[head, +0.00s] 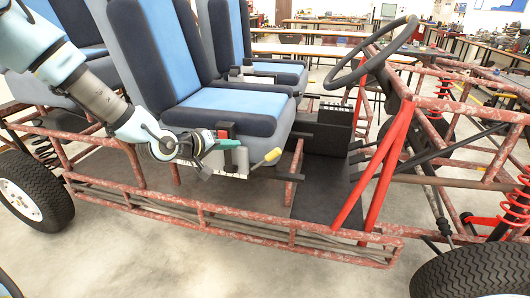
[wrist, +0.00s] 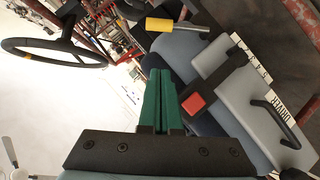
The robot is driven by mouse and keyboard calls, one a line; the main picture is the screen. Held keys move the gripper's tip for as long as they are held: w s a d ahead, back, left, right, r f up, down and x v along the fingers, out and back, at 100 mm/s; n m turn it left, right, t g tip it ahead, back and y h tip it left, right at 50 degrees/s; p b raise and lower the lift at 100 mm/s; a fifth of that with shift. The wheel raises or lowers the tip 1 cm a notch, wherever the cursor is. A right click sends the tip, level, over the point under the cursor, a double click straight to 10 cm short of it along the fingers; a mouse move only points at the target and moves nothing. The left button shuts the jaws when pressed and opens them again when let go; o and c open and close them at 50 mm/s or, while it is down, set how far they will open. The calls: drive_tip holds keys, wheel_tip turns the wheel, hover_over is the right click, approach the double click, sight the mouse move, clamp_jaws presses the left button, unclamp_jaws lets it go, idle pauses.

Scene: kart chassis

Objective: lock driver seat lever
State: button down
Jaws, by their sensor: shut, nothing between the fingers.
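The driver seat (head: 230,105) is blue and dark grey and stands on the near side of the kart. A lever with a yellow grip (head: 272,156) sticks out at the front of its side panel, and it also shows in the wrist view (wrist: 168,25) at the top. My gripper (head: 238,143) is beside the seat's side panel, left of the yellow grip and apart from it. Its green fingers (wrist: 160,76) are together and empty in the wrist view. A grey panel (wrist: 235,95) marked DRIVER carries a black handle (wrist: 275,118).
A red buckle (wrist: 194,104) on a black strap is close to my fingers. The steering wheel (head: 372,52) and red frame tubes (head: 385,165) stand to the right. A low red side rail (head: 230,220) runs along the near side. The floor in front is clear.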

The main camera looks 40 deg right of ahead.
drive_tip(key=shift+s+d+r, duration=0.1)
drive_tip(key=shift+d, duration=0.05)
drive_tip(key=shift+d, duration=0.1)
drive_tip(key=p, duration=0.4)
hover_over(266, 160)
drive_tip(key=a, duration=0.2)
wheel_tip(266, 160, down, 6)
drive_tip(key=shift+s+d+f, duration=0.1)
drive_tip(key=shift+d+f, duration=0.15)
drive_tip(key=shift+f, duration=0.15)
drive_tip(key=shift+s+d, duration=0.1)
drive_tip(key=shift+s, duration=0.05)
